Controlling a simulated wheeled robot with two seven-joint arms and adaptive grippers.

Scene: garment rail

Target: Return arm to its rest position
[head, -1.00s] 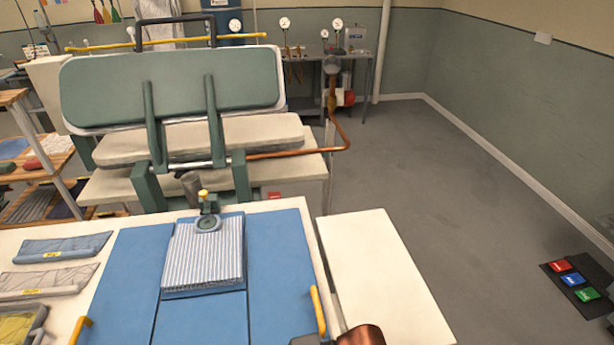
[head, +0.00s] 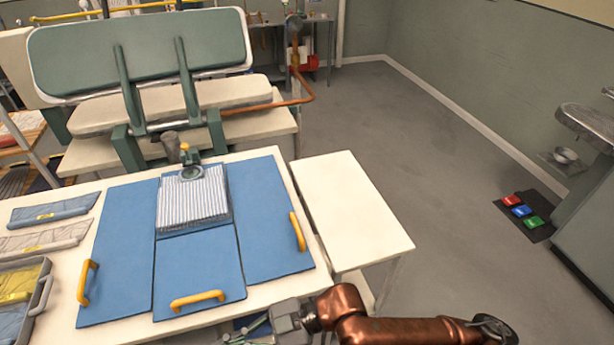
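My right arm (head: 390,328), copper-coloured, comes in from the bottom right and reaches left along the bottom edge. Its grey wrist is just in front of the white table (head: 272,292). My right gripper (head: 245,338) is small and partly cut off at the bottom edge, so I cannot tell whether it is open or shut. My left gripper is not in view. A blue folding board (head: 198,270) with yellow handles lies flat on the table. A striped folded garment (head: 193,200) lies on its middle panel, apart from my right gripper.
A grey clamp (head: 191,172) sits at the garment's far edge. A white side table (head: 350,205) stands right of the board. A green press (head: 145,52) stands open behind. Packets (head: 50,212) and a grey tray (head: 38,300) are at left. The floor at right is clear around colored pedals (head: 522,210).

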